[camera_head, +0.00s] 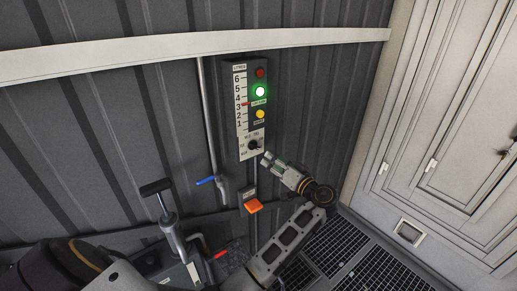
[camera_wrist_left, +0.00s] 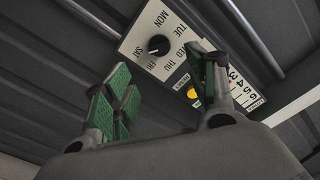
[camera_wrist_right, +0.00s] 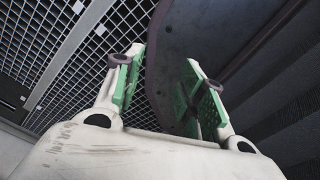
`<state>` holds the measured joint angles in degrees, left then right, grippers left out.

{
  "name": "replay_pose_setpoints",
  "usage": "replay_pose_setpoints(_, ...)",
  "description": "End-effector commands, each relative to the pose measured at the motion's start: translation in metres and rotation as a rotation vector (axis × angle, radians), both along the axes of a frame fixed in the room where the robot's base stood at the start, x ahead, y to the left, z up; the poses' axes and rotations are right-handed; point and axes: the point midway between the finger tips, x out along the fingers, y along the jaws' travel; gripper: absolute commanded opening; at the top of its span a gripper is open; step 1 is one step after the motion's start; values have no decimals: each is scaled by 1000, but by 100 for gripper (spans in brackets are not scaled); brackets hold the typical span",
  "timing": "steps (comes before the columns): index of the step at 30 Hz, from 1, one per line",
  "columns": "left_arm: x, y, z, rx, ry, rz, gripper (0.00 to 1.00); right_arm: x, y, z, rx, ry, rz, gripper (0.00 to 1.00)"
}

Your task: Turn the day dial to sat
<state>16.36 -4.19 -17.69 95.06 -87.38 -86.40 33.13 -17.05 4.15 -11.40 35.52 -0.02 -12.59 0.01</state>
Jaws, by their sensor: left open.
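The day dial (camera_head: 253,145) is a small black knob on the white lower plate of a wall panel. In the left wrist view the dial (camera_wrist_left: 158,45) is ringed by day names including MON, TUE, WED, THU and SAT. I cannot tell for sure which day its pointer marks. My left gripper (camera_head: 268,161) is just below and right of the dial in the head view. My right gripper (camera_wrist_right: 165,72) is open and empty in the right wrist view, away from the panel.
Above the dial the control panel (camera_head: 242,100) has a numbered scale, a red lamp, a lit green lamp and a yellow lamp. A pale door (camera_head: 440,130) stands right.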

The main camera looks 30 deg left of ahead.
Motion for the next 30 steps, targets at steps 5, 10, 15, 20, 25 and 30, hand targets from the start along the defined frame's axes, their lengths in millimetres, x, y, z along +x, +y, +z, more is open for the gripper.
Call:
replay_pose_setpoints(5,9,23,2,3,1,1,57,-2,2,7,1,2,1,40)
replay_pose_setpoints(10,18,44,2,3,1,1,57,-3,-3,13,-3,3,3,40)
replay_pose_setpoints(15,27,65,2,4,2,0,57,-3,-7,18,-7,4,4,40)
replay_pose_setpoints(20,34,81,2,2,1,-1,57,-3,-10,22,-10,3,5,40)
replay_pose_setpoints(25,38,91,1,2,1,0,57,-3,-10,25,-10,3,5,40)
replay_pose_setpoints(30,39,95,0,0,2,-1,57,-3,-10,25,-10,3,4,40)
